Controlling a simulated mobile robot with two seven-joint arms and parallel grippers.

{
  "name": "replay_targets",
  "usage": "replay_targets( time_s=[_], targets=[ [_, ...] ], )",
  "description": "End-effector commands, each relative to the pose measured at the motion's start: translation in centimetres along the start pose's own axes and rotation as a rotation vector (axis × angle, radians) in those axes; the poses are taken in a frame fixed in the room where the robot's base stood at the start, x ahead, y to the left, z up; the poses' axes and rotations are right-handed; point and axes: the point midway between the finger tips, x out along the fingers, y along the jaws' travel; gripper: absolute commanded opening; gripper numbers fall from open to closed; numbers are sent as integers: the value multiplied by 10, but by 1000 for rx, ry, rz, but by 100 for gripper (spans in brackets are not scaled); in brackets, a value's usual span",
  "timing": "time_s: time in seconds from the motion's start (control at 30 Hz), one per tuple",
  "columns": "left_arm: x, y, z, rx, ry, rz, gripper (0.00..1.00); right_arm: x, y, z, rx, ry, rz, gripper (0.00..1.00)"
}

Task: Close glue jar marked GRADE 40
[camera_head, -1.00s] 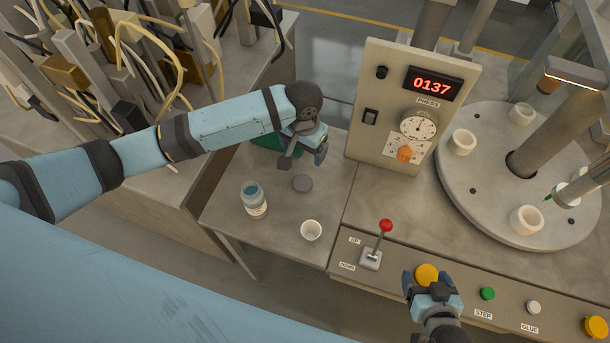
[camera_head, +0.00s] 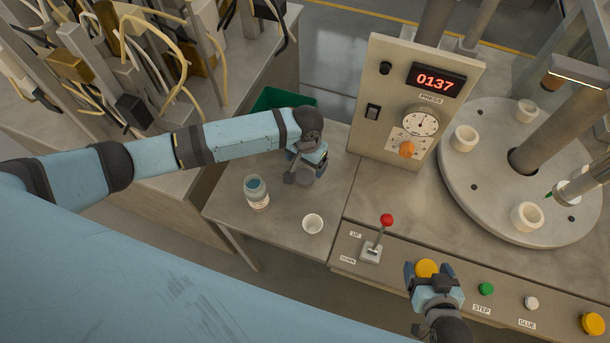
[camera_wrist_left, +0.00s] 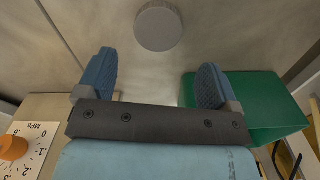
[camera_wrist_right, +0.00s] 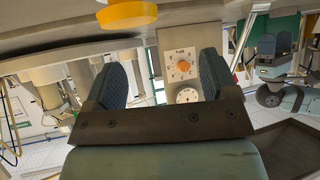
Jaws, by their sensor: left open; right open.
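An open glass jar (camera_head: 257,195) with blue contents and a pale label stands upright on the left bench; its label is too small to read. A round grey lid (camera_wrist_left: 158,27) lies flat on the bench, ahead of my left fingertips in the left wrist view. In the head view, my left gripper (camera_head: 308,168) is over the bench behind and right of the jar, partly covering the lid. The left fingers (camera_wrist_left: 155,78) are open and empty. My right gripper (camera_head: 434,274) is open and empty by a yellow button (camera_head: 427,268) on the front panel.
A white cup (camera_head: 313,224) stands right of the jar near the bench's front edge. A green bin (camera_head: 284,99) is behind the left arm. The press panel (camera_head: 412,100), a red-knobbed lever (camera_head: 386,220) and a round table (camera_head: 470,205) with white cups are to the right.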

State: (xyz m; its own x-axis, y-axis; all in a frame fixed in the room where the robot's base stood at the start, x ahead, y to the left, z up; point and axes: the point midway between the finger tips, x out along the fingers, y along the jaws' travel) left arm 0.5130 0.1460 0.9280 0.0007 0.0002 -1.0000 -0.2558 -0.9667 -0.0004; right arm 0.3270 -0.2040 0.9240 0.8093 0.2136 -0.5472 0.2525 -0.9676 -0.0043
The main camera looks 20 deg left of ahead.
Motion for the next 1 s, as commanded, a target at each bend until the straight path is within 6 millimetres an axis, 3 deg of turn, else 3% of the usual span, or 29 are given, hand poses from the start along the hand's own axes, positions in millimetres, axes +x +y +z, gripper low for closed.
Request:
replay_targets(
  time_s=[0.23,0.6,0.93,1.0],
  targets=[
    [5,1,2,0,-2,-1,86,-3,0,-1,1,-4,0,80],
    [50,4,6,-1,-2,0,86,-5,-1,-3,43,-14,14,80],
    [52,4,6,-1,-1,0,86,-2,0,-4,39,-13,14,80],
    [52,4,6,-1,-1,0,72,-2,0,-3,37,-13,13,80]
  ],
)
